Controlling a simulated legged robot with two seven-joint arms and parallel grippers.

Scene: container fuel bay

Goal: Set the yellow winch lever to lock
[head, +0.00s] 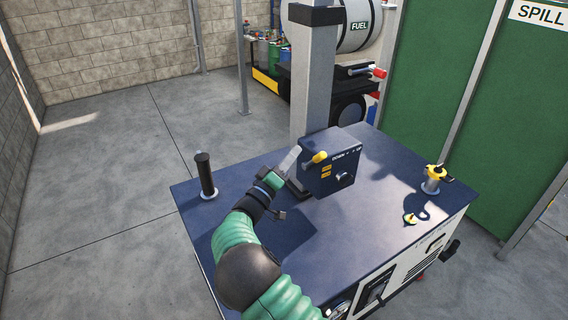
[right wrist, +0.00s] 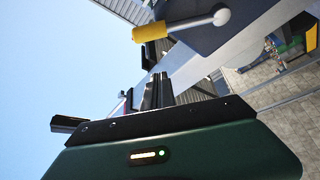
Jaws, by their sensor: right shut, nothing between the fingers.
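The winch box (head: 345,160) is a dark blue housing mounted on the grey post over the blue cabinet top. Its yellow lever (head: 319,157) sticks out at the box's upper left, above two small yellow labels too small to read. In the right wrist view the lever is a yellow grip (right wrist: 151,32) on a grey arm with a round end. My right gripper (head: 291,157) is just left of the box and lever, its fingers shut and empty. In the right wrist view the fingers (right wrist: 157,88) stand below the yellow grip, apart from it. My left gripper is not in view.
The grey post (head: 313,80) rises behind the box. A black upright handle (head: 205,175) stands at the cabinet top's left. A yellow-topped fitting (head: 433,178) and a small yellow piece (head: 410,218) are at its right. A fuel tank (head: 358,25) stands behind.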

